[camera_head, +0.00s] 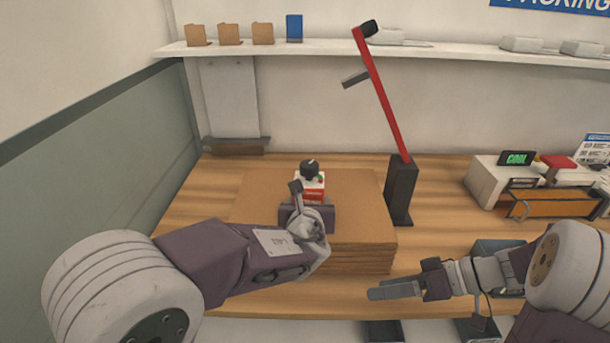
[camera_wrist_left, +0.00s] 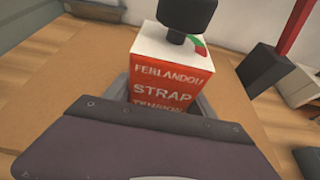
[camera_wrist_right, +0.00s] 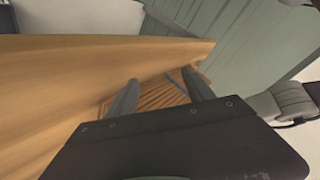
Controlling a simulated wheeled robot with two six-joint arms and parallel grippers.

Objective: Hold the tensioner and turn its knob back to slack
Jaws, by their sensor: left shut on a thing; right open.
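The strap tensioner (camera_head: 311,186) is a small red and white box with a black knob (camera_head: 310,167) on top. It stands upright on the brown cardboard stack (camera_head: 362,205). My left gripper (camera_head: 308,205) is shut on the tensioner's body from the near side. The left wrist view shows the tensioner (camera_wrist_left: 172,80) with its lettering, its black knob (camera_wrist_left: 188,14) and a small green and red mark beside the knob.
A red arm on a black post (camera_head: 401,190) rises right of the stack. A white unit with an orange-framed front (camera_head: 550,203) stands at the right. A shelf (camera_head: 330,50) with small boxes runs along the wall. The wooden table (camera_head: 190,215) is bare at left.

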